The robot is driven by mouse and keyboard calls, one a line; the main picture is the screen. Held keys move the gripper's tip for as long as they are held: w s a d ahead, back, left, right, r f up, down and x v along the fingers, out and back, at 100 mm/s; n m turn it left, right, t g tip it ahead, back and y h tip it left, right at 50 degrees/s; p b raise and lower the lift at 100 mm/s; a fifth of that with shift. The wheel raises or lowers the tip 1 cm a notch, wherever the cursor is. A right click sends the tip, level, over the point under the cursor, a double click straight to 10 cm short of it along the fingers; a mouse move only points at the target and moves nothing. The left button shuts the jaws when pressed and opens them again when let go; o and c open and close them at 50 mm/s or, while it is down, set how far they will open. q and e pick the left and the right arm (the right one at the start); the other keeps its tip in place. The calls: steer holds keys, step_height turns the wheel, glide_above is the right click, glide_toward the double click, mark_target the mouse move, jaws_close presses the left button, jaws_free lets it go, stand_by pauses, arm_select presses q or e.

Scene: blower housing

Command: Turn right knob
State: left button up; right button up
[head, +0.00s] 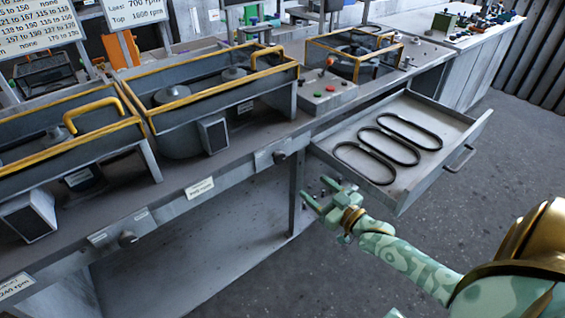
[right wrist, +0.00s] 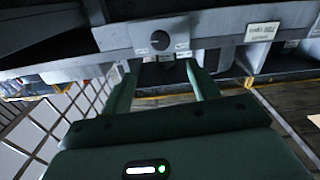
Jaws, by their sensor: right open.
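The right knob (head: 280,156) is a small dark knob on a grey plate at the bench's front edge. It also shows in the right wrist view (right wrist: 160,40), just beyond the fingertips on its plate with small labels. A second, left knob (head: 128,239) sits further left on the same edge. My right gripper (head: 314,188) is mint green, open and empty, below and right of the right knob in the head view. In the right wrist view its two fingers (right wrist: 160,66) are spread apart, with the knob above the gap, apart from them. My left gripper is not in view.
An open drawer (head: 405,183) with several black belts juts out right of the right knob, close above my right gripper. Yellow-edged housings (head: 215,85) stand on the bench. Floor at right is clear.

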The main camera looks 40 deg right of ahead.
mark_target(281, 161)
steer(key=w+b, duration=0.1)
steer(key=w, duration=0.3)
steer(key=w+b, duration=0.2)
steer(key=w, duration=0.3)
steer(key=w+a+b, duration=0.1)
steer(key=w, duration=0.4)
steer(key=shift+w+f+b, duration=0.1)
steer(key=shift+f+b, duration=0.2)
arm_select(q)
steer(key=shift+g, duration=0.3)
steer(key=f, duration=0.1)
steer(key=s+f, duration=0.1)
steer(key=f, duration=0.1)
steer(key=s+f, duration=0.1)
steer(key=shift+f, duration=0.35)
arm_select(e)
steer(key=shift+w+r, duration=0.15)
steer(key=shift+w, duration=0.25)
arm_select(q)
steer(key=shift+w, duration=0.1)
arm_select(e)
steer(key=shift+a, duration=0.1)
steer(key=c, duration=1)
